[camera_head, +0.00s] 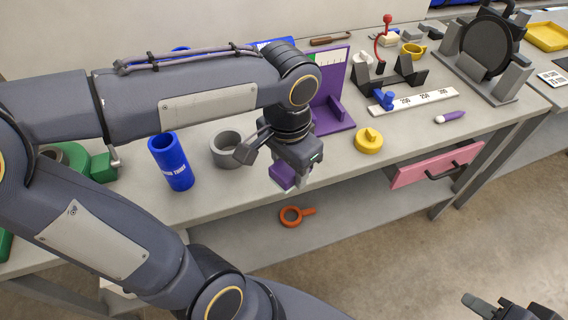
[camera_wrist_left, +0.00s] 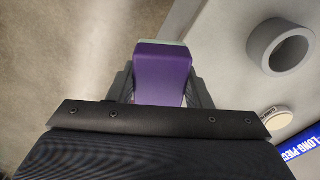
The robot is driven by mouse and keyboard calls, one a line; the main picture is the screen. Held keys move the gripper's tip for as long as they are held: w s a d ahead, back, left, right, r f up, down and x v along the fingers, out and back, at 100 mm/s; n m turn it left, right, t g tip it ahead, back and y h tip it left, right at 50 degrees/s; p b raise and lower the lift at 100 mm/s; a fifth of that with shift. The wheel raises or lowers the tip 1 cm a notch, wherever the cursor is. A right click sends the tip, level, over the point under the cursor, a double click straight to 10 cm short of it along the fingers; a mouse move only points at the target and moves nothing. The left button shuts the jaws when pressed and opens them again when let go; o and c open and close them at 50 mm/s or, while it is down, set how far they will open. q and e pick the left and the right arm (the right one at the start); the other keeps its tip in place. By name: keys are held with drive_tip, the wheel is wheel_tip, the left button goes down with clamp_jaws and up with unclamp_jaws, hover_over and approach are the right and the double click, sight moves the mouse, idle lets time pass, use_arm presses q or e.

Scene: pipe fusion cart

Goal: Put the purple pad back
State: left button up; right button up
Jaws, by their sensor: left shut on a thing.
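The purple pad (camera_head: 282,178) is a small block held by my left gripper (camera_head: 290,176), over the front edge of the bench. In the left wrist view the pad (camera_wrist_left: 163,72) sits between the two fingers of my left gripper (camera_wrist_left: 163,90), with a pale green strip along its far edge. The gripper is shut on it. My right gripper (camera_head: 508,308) shows only partly at the bottom right corner, away from the bench. Its fingers are cut off by the frame.
On the bench (camera_head: 225,194) stand a blue cylinder (camera_head: 171,162), a grey ring (camera_head: 227,150), a purple upright bracket (camera_head: 333,118) and a yellow knobbed cap (camera_head: 369,142). A pink drawer (camera_head: 438,165) juts out at the front. An orange ring (camera_head: 291,217) lies on the lower shelf.

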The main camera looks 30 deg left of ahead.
use_arm(q)
drive_tip(key=w+a+f, duration=0.2)
drive_tip(key=w, duration=0.1)
drive_tip(key=w+a+f, duration=0.2)
drive_tip(key=w+f, duration=0.1)
drive_tip(key=w+a+f+p, duration=0.1)
drive_tip(key=w+a+f, duration=0.1)
drive_tip(key=w+f, duration=0.1)
drive_tip(key=shift+a, duration=0.2)
drive_tip(key=f, duration=0.3)
drive_tip(key=shift+w+a+f, duration=0.15)
drive_tip(key=shift+w+a, duration=0.05)
drive_tip(key=shift+w, duration=0.15)
drive_tip(key=shift+f, duration=0.3)
drive_tip(key=shift+f, duration=0.3)
drive_tip(key=o, duration=1)
drive_tip(key=shift+r, duration=0.1)
drive_tip(key=shift+o, duration=0.2)
